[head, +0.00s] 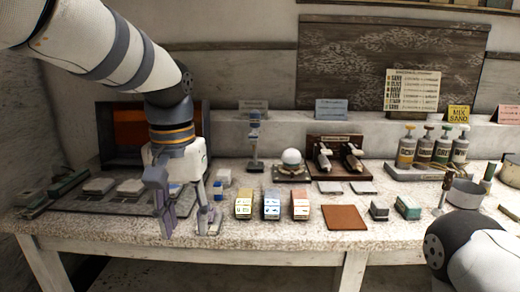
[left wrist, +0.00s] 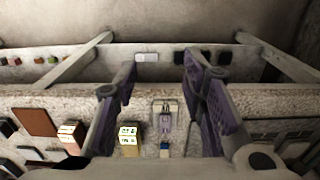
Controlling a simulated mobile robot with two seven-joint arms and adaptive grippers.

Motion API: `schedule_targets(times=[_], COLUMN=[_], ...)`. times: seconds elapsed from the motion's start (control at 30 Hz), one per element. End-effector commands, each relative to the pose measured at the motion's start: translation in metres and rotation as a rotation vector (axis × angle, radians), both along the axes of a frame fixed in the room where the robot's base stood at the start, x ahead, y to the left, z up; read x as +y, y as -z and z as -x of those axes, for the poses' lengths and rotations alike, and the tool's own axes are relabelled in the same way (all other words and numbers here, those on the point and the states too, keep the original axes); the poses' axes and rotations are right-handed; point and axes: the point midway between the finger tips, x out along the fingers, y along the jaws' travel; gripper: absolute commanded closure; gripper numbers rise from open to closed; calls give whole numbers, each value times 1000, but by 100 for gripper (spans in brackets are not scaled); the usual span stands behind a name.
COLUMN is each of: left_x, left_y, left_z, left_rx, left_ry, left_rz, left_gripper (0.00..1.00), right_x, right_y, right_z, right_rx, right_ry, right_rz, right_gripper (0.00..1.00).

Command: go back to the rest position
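My left gripper (head: 186,228) hangs fingers down over the left part of the speckled worktable (head: 270,231), near its front edge. Its two fingers are spread apart with nothing held between them; this also shows in the left wrist view (left wrist: 159,78). A white plaster sphere (head: 291,157) sits on a small stand at the middle of the table, well to the right of the gripper. My right arm shows only as a white and black link at the lower right; its gripper is out of view.
Three small labelled boxes (head: 271,206) stand right of the left gripper, then a brown mat (head: 344,217). A small pale item with a blue part (left wrist: 165,118) lies below the fingers. Several bottles (head: 441,149) and a metal pot (head: 465,192) stand at the right.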

Motion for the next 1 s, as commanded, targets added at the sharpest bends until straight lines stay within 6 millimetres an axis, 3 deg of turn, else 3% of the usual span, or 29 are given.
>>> schedule_targets(times=[0.03,0.17,0.27,0.37,0.4,0.47,0.5,0.6,0.7,0.8,1.0], left_x=[5,16,27,41,47,58,65,80,91,96,97], left_y=[42,127,197,267,293,326,342,363,364,360,359], left_z=[5,19,49,101,129,176,209,283,333,356,361], left_rx=[35,58,83,110,120,135,145,163,172,172,170], left_ry=[-4,-13,-24,-39,-47,-57,-63,-73,-75,-75,-74], left_rz=[8,32,47,56,56,53,49,31,12,1,-1], left_gripper=[62,62,62,62,62,62,62,62,62,62,62], right_x=[0,0,0,0,0,0,0,0,0,0,0], right_y=[0,0,1,0,0,0,0,0,0,0,0], right_z=[0,0,-1,-1,0,0,0,0,0,0,0], right_rx=[0,0,-2,-1,0,1,1,0,-1,-1,-1], right_ry=[0,0,0,0,0,0,0,0,0,0,0], right_rz=[0,0,0,0,0,0,0,0,0,0,0], right_gripper=[100,100,100,100,100,100,100,100,100,100,100])
